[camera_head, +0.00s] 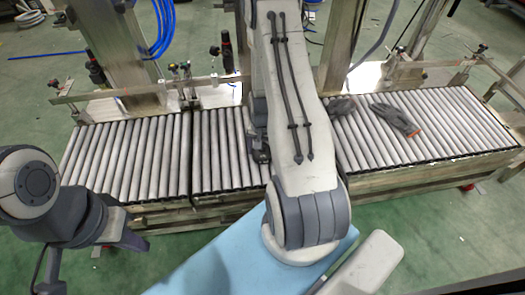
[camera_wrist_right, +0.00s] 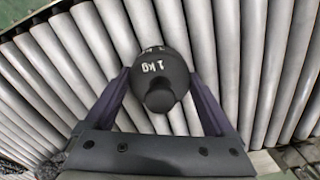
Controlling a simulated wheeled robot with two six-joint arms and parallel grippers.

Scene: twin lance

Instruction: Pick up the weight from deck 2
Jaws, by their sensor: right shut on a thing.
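The weight (camera_wrist_right: 160,75) is a dark grey dumbbell marked 1 KG, seen end-on in the right wrist view over the grey rollers. My right gripper (camera_wrist_right: 163,92) is shut on it, one finger on each side. Whether the weight touches the rollers is unclear. In the head view my right arm reaches over the middle of the conveyor and hides the weight; only a dark part of my right gripper (camera_head: 259,150) shows beside the arm. My left gripper (camera_head: 128,238) is at the lower left, in front of the conveyor and away from the weight; its jaw opening is unclear.
The roller conveyor (camera_head: 150,150) runs across the head view in sections, with metal posts and rails behind it. Dark gloves (camera_head: 398,118) lie on the right section. A light blue surface (camera_head: 215,275) is in front. The left rollers are bare.

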